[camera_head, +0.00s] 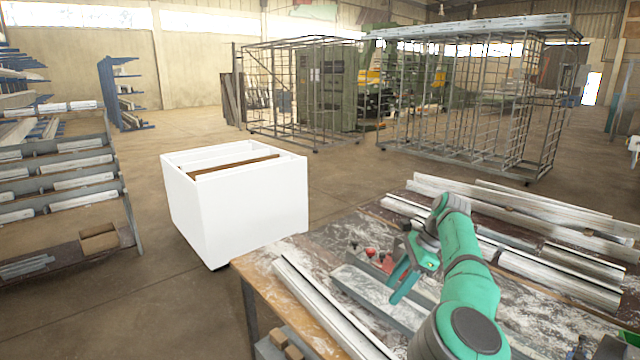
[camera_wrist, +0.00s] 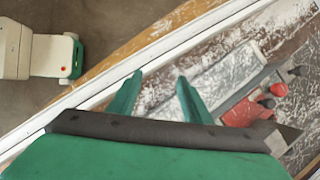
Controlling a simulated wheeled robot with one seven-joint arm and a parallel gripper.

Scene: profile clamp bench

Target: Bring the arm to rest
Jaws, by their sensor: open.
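My green arm (camera_head: 465,265) reaches over the workbench (camera_head: 262,262) from the lower right in the head view. My gripper (camera_head: 402,280) hangs above the bench near a pale metal plate or tray (camera_head: 375,298). In the wrist view, the two green fingers of my gripper (camera_wrist: 158,80) stand apart with nothing between them. A long white profile (camera_wrist: 150,55) runs diagonally beyond the fingertips; it also shows along the bench's left side in the head view (camera_head: 325,305). Red clamp parts (camera_wrist: 245,112) lie right of the fingers.
Several long metal profiles (camera_head: 545,262) lie along the right and back of the bench. A white box (camera_head: 240,215) with divided compartments stands on the floor beyond the bench's left corner. A profile rack (camera_head: 115,185) stands at far left, wire cages (camera_head: 470,110) at the back.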

